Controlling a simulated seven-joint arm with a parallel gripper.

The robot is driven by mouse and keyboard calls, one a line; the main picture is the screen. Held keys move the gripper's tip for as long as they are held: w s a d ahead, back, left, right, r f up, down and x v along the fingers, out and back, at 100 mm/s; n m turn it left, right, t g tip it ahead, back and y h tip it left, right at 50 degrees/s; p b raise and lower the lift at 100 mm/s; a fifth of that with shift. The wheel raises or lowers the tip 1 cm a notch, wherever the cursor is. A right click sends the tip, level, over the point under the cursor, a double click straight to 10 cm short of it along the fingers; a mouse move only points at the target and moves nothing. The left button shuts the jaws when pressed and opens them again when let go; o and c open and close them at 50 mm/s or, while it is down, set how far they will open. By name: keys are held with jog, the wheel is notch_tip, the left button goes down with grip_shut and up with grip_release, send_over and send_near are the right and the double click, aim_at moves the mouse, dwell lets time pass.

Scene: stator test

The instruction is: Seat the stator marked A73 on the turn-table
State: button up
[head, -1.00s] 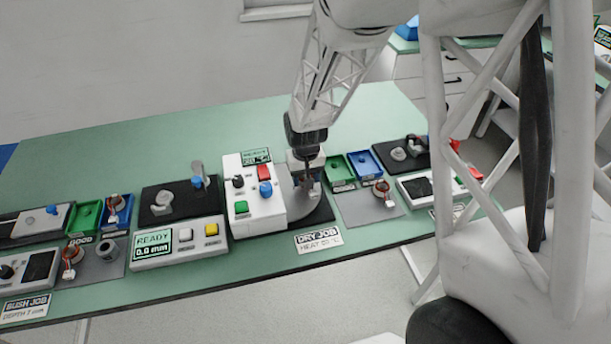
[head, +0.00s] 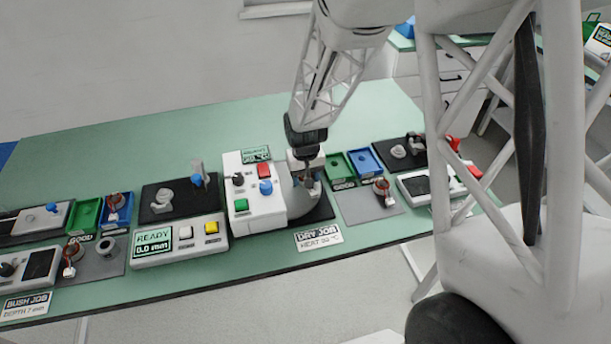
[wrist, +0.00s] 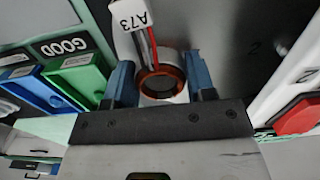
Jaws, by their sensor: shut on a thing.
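My gripper (head: 308,178) is at the dry station, just right of the white control box. In the wrist view its two blue fingers (wrist: 160,85) are shut on a stator (wrist: 160,86), a pale ring with a copper-coloured winding inside. The stator's white tag (wrist: 130,14) reads A73, upside down, with red and dark leads beside it. A grey rounded part (head: 303,204), which looks like the turn-table, lies under my gripper on a black base. I cannot tell whether the stator touches it.
The white control box (head: 250,208) with red, blue and green buttons stands close on the left. A green bin (head: 340,168) and a blue bin (head: 365,161) are to the right. Another stator (head: 382,188) lies on a grey mat (head: 357,208). The bench's back is clear.

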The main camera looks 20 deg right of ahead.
jog(key=o, duration=1.1)
jog(key=shift+o, duration=0.2)
jog(key=shift+r, duration=0.1)
notch_tip(320, 180, up, 7)
jog(key=shift+r, duration=0.3)
dwell(0.3)
